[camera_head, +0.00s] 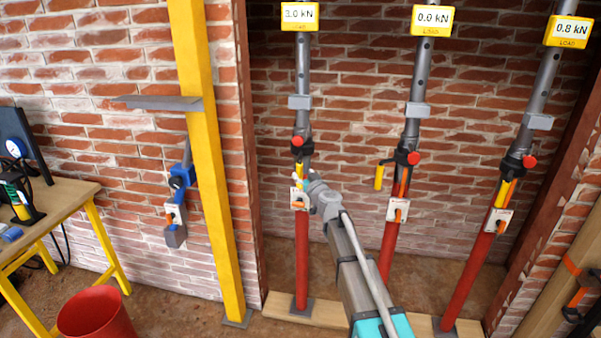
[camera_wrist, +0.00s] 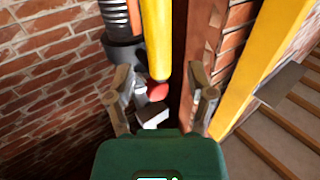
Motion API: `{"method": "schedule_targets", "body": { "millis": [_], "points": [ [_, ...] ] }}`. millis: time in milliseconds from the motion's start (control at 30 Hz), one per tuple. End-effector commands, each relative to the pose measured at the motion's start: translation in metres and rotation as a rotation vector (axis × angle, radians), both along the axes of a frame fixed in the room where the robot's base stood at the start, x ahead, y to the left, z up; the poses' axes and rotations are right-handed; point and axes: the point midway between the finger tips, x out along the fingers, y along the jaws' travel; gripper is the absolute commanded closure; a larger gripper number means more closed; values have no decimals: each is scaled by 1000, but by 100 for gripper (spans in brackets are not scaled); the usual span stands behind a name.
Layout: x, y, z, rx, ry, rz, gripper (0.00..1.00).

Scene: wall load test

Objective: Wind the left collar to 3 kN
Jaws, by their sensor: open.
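The left prop has a red lower tube (camera_head: 302,262) and a grey upper tube (camera_head: 303,70). Its load display (camera_head: 299,15) reads 3.0 kN. Its dark collar (camera_head: 301,147) has a red knob (camera_head: 297,141) and a yellow handle (camera_head: 299,168). My gripper (camera_head: 309,183) is beside the left prop, just below the collar. In the wrist view my gripper (camera_wrist: 161,80) is open, with the yellow handle (camera_wrist: 156,38) and a red round end (camera_wrist: 157,91) showing between its fingers. I cannot tell whether a finger touches the handle. My gripper partly hides the prop below the collar.
The middle prop's display (camera_head: 432,20) reads 0.0 kN and the right prop's display (camera_head: 568,31) reads 0.8 kN. A yellow post (camera_head: 205,150) stands left of the bay. A red bucket (camera_head: 96,315) and a workbench (camera_head: 60,205) are at far left.

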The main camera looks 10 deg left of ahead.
Motion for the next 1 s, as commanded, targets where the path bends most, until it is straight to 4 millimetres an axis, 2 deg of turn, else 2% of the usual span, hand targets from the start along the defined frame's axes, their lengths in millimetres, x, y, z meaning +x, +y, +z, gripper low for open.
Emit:
{"method": "schedule_targets", "body": {
  "millis": [33,200,433,633,1000],
  "points": [
    [-12,-6,0,0,0,0,30],
    [-36,-21,0,0,0,-1,30],
    [-61,-36,0,0,0,-1,30],
    [-69,-41,0,0,0,0,30],
    [-70,-42,0,0,0,0,30]
  ]
}}
